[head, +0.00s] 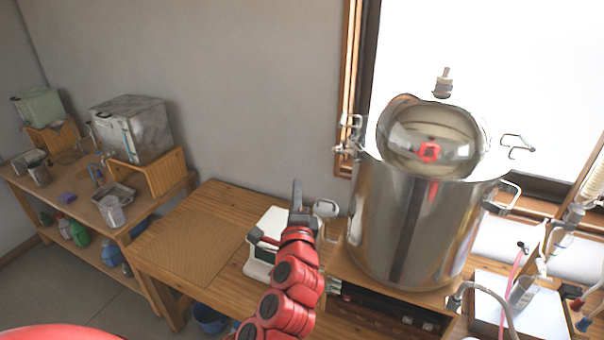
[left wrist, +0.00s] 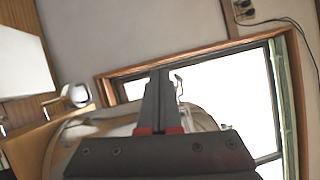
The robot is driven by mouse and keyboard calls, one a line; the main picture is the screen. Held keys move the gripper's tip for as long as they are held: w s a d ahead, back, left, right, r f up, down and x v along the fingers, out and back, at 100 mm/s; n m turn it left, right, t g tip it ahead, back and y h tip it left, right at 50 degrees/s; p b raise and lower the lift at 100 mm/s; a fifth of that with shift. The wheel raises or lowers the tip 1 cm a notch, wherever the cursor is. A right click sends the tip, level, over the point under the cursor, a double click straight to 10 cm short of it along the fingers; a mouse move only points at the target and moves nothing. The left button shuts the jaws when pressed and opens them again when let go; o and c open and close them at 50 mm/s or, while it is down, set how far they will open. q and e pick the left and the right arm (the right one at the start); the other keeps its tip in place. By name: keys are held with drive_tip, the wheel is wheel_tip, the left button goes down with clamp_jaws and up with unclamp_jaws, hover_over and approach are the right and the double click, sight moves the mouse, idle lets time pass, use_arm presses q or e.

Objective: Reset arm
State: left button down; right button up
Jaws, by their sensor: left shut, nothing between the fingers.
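My left arm, red with dark joints, rises from the bottom of the head view. Its gripper (head: 297,192) points up with its fingers together and nothing between them. In the left wrist view the shut fingers (left wrist: 158,85) point toward the window. The large shiny steel distiller pot (head: 412,225) stands on a wooden stand to the right of the gripper, apart from it in the head view. Its domed top (head: 432,135) shows a red reflection. My right gripper is not in view.
A white scale-like device (head: 262,262) sits on the wooden table (head: 185,240) behind the gripper. A shelf at left holds a metal box (head: 132,130) and a green container (head: 40,106). Tubes and a white tray (head: 520,310) are at right. The table's left part is bare.

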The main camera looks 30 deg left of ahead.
use_arm(q)
drive_tip(key=shift+s, duration=0.25)
drive_tip(key=shift+w, duration=0.15)
